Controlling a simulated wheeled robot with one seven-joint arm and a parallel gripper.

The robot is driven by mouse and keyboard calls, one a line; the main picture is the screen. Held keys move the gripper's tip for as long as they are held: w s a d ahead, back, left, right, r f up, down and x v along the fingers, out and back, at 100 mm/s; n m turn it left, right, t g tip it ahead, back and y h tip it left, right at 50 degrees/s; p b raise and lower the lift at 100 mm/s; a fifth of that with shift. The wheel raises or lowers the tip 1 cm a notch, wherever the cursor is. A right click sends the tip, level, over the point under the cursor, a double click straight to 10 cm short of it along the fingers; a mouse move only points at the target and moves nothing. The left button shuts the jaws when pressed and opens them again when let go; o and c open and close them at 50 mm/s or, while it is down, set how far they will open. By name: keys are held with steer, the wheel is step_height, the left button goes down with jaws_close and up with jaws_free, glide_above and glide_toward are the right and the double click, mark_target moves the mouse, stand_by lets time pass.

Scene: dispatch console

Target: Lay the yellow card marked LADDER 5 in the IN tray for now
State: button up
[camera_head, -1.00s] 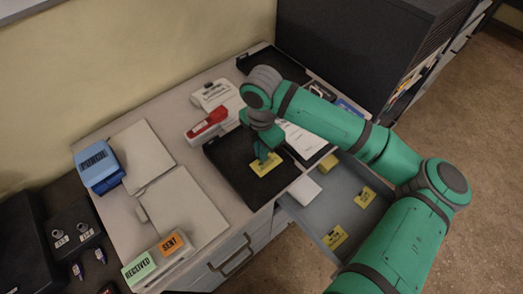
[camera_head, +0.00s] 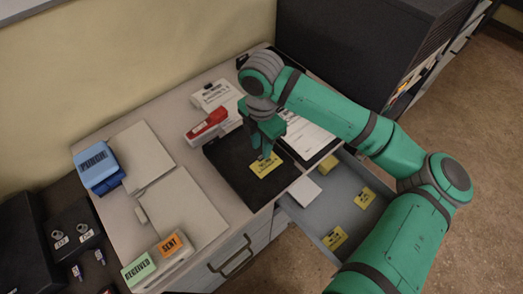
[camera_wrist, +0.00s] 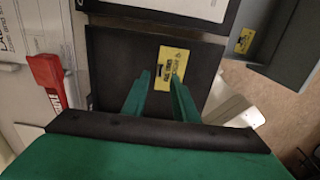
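A yellow card (camera_head: 265,167) with small dark print lies flat in a black tray (camera_head: 232,178) on the desk; I cannot read the print for certain. The card also shows in the wrist view (camera_wrist: 173,68), on the black tray floor (camera_wrist: 112,68) beyond my fingertips. My gripper (camera_head: 265,156) is just above the card, pointing down. In the wrist view my gripper (camera_wrist: 160,76) has its two fingers apart with nothing held between them. No IN label on the tray is readable.
An open grey drawer (camera_head: 318,222) at the front right holds several yellow cards and a white block (camera_head: 304,191). A black tray with a white sheet (camera_head: 307,137) is behind right.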

mark_target(261, 157)
step_height(261, 157, up, 8)
stand_by(0.4)
stand_by(0.4)
